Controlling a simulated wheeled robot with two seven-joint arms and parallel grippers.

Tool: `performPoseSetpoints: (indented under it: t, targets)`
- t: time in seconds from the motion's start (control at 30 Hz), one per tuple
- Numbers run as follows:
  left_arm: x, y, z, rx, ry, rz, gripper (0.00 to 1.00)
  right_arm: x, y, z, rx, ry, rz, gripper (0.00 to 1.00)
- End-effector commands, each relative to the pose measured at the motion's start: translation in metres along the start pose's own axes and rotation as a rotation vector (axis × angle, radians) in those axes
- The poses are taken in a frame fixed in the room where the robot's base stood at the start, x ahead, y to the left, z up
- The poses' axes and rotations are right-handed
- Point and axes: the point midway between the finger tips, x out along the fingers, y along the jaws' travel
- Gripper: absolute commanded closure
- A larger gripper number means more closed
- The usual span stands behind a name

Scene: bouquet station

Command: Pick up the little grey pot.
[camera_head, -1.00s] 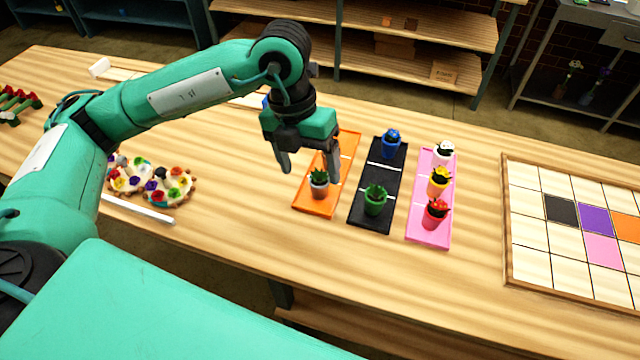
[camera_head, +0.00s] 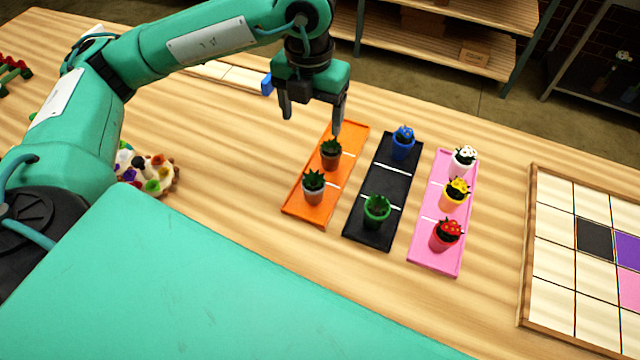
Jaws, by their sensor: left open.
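The little grey pot (camera_head: 314,197), with a green spiky plant, stands upright on the near part of the orange tray (camera_head: 302,214). A brown pot (camera_head: 331,162) with a similar plant stands behind it on the same tray. My left gripper (camera_head: 311,122) is open and empty, fingers pointing down. In the picture it is above and beyond the grey pot, apart from it. Its right fingertip shows just above the brown pot; its exact height is hard to tell. My right gripper is out of view.
A black tray (camera_head: 366,239) holds a blue pot (camera_head: 403,146) and a green pot (camera_head: 377,212). A pink tray (camera_head: 423,259) holds white, yellow and red pots. A framed tile grid (camera_head: 527,255) lies at right. The table in front of the trays is clear.

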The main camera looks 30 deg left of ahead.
Motion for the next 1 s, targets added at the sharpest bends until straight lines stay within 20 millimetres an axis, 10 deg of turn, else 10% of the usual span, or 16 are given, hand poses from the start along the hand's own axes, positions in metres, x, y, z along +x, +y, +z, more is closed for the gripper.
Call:
performPoseSetpoints:
  t: [0.47,1.0]
  targets:
    - [0.060,0.000,0.000,0.000,0.000,-0.001,0.25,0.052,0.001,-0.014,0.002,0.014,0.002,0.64]
    - [0.135,0.000,-0.001,-0.001,0.003,0.001,0.25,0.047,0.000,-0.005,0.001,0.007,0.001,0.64]
